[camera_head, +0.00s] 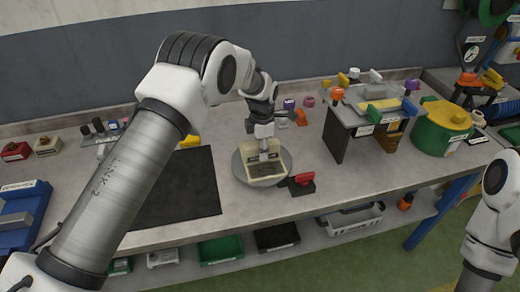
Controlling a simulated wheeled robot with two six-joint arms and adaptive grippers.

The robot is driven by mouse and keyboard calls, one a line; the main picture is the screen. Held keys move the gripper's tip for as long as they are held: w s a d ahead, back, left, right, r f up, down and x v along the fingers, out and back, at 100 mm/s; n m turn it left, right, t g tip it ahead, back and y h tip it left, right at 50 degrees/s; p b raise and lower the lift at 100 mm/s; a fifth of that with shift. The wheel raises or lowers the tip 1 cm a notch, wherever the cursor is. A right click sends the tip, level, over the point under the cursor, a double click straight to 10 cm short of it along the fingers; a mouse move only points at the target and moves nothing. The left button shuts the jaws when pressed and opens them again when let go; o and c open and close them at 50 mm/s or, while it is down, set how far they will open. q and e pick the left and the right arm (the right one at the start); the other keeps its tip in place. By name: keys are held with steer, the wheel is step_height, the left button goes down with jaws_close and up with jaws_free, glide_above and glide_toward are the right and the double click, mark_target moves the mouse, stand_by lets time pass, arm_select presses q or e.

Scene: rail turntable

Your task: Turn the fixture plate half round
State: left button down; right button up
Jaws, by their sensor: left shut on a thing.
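The fixture plate (284,158) is a round grey disc on the bench, near the middle of the view. A cream block-like fixture (251,172) with raised sides stands on it. My left gripper (266,150) points down over the plate and is shut on part of its fixture. The fingertips are small here, and the exact part they grip is hard to make out. My right arm (490,240) shows at the right edge, with its gripper out of view.
A red-handled clamp (302,182) sits close to the plate's right side. A black mat (180,190) lies to the left. A grey stand (340,135) and a green-yellow pot (440,125) are to the right. Small orange and purple parts lie behind the plate.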

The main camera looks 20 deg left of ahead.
arm_select(q)
steer(key=shift+s+f, duration=0.3)
steer(key=shift+f, duration=0.05)
steer(key=c, duration=0.8)
jaws_free()
steer(key=shift+w, duration=0.1)
steer(key=shift+o, duration=0.2)
steer(key=shift+w+r, duration=0.15)
steer(key=shift+r, duration=0.45)
step_height(320, 180, up, 11)
